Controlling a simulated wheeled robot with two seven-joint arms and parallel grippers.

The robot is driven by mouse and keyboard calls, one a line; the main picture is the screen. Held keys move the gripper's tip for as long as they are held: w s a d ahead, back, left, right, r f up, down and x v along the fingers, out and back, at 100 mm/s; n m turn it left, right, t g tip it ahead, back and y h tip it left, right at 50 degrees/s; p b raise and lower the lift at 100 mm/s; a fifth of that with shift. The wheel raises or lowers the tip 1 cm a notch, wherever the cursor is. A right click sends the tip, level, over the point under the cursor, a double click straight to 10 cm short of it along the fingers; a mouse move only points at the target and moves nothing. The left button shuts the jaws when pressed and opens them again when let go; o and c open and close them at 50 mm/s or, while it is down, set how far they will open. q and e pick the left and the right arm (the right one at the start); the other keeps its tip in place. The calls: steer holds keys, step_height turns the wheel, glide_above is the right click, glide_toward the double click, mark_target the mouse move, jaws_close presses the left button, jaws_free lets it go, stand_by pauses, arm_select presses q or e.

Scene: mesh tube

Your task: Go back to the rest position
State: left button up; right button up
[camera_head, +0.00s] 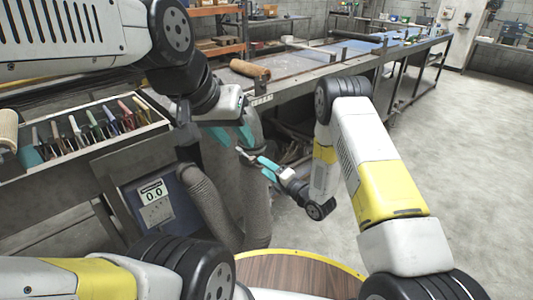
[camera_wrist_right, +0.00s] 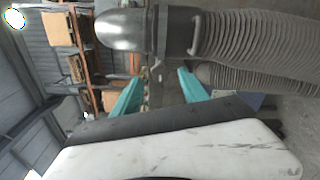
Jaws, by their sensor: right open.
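My left gripper (camera_head: 232,134) hangs at the upper middle of the head view, with teal fingers pointing down in front of a grey tube. Whether its fingers hold anything is unclear. My right gripper (camera_head: 254,163) is lower and slightly right of it, with its teal fingers apart and pointing left. In the right wrist view, my right gripper (camera_wrist_right: 158,92) has a clear gap between its fingers and nothing in it. A ribbed grey mesh tube (camera_head: 213,205) curves down beside the blue unit; a ribbed hose (camera_wrist_right: 245,40) also crosses the top of the wrist view.
A tool tray (camera_head: 140,135) with several coloured-handled tools stands at left above a blue unit with a display (camera_head: 155,200). A long workbench (camera_head: 325,75) with a brown roll (camera_head: 250,69) runs along the back. A round wooden top (camera_head: 295,272) is at front. Floor at right is clear.

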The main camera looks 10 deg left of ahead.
steer(key=shift+s+d, duration=0.3)
steer(key=shift+d, duration=0.05)
steer(key=w+d+r+m+t+h, duration=0.1)
steer(key=w+d+r+m+h, duration=0.25)
steer(key=w+r, duration=0.35)
steer(key=s+d+r+m+h, duration=0.4)
steer(key=d+r+m+h, duration=0.3)
steer(key=d+r+m, duration=0.75)
steer(key=s+d+r+m+g+h, duration=0.1)
steer(key=s+d+r+m, duration=0.25)
steer(key=s, duration=0.35)
steer(key=s+d+r+m+g+h, duration=0.1)
steer(key=s+d+r+m+g, duration=0.15)
steer(key=s+d+r, duration=0.35)
steer(key=s+a+m+g, duration=0.1)
steer(key=s+m, duration=0.6)
steer(key=s, duration=1.1)
steer(key=shift+s+g, duration=0.35)
steer(key=shift+g, duration=0.3)
steer(key=shift+f+y, duration=0.1)
steer(key=shift+y, duration=0.15)
